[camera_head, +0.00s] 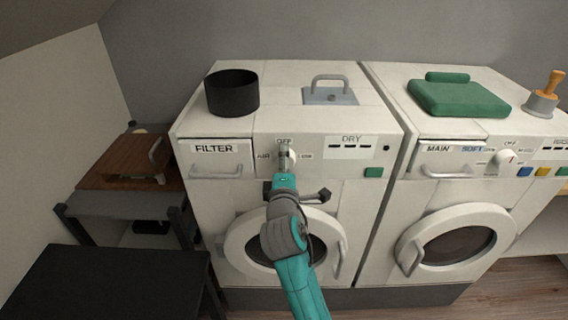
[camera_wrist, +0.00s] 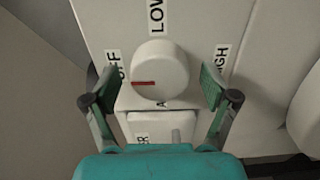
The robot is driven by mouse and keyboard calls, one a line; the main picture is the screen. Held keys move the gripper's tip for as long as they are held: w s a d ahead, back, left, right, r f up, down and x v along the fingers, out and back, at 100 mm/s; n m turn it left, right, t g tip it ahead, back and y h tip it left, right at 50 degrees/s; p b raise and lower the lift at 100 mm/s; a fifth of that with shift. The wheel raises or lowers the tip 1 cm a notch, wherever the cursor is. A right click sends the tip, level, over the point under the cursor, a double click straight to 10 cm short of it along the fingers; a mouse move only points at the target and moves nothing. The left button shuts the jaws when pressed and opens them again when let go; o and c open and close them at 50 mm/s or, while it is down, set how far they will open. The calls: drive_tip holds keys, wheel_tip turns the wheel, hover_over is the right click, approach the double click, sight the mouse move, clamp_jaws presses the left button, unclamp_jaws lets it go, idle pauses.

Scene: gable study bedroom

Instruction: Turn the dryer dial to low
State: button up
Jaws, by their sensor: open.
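The dryer (camera_head: 225,175) is the left white machine. Its round white dial (camera_wrist: 165,62) fills the middle of the wrist view; in the head view the dial (camera_head: 291,160) is partly hidden by my gripper. The dial's red mark points left, close to the OFF label (camera_wrist: 113,66). The LOW label (camera_wrist: 156,15) is at the top and the HIGH label (camera_wrist: 222,56) at the right. A label below the dial is partly hidden. My gripper (camera_wrist: 158,87) is open, one finger on each side of the dial, with gaps visible. It also shows in the head view (camera_head: 285,158).
The FILTER drawer (camera_head: 214,160) is left of the dial, and a green button (camera_head: 374,172) is to the right. A black pot (camera_head: 232,94) and a plate with a grey handle (camera_head: 330,92) are on the dryer's top. The washer (camera_head: 390,195) stands close on the right.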

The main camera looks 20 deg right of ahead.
drive_tip(key=c, duration=1.2)
drive_tip(key=shift+o, duration=0.2)
drive_tip(key=shift+m, duration=0.4)
drive_tip(key=m, duration=1.6)
drive_tip(key=shift+m, duration=0.4)
